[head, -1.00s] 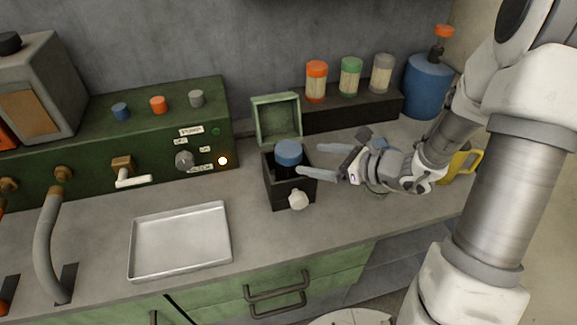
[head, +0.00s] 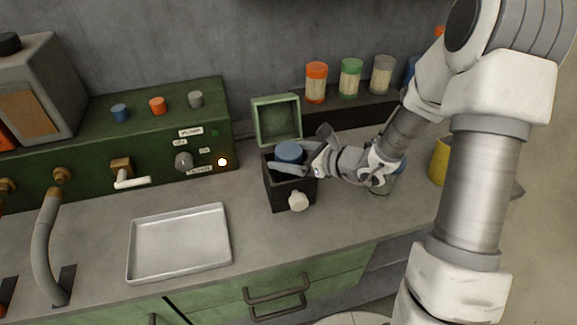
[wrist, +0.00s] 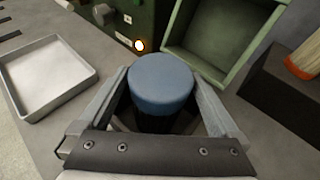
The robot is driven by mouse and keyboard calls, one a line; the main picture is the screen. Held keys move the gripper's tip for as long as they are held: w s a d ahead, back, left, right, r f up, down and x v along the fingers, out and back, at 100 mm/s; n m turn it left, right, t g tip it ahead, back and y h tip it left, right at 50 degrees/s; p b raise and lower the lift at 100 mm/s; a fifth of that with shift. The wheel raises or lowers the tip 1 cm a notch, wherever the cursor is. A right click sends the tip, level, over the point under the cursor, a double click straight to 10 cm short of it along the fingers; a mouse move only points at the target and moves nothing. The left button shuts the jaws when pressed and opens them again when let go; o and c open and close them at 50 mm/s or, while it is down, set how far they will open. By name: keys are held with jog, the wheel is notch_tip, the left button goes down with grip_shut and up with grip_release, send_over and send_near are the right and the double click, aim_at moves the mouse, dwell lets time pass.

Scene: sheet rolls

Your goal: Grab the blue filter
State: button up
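The blue filter (head: 289,154) stands upright in a dark box (head: 281,196) with its blue cap above the rim. Its cap fills the middle of the wrist view (wrist: 161,85), with a dark body below. My gripper (head: 288,161) is at the box, reaching in from the right, with one finger on each side of the filter. In the wrist view my gripper's fingers (wrist: 160,78) flank the cap with narrow gaps, so it looks open around the filter. Contact lower down is hidden.
The box's green lid (head: 276,122) stands open behind it, and a pale knob (head: 298,201) is on its front. A metal tray (head: 180,244) lies to the left. Several capped jars (head: 350,78) stand on a dark rack behind. A green control panel (head: 150,135) is back left.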

jog(key=c, duration=1.3)
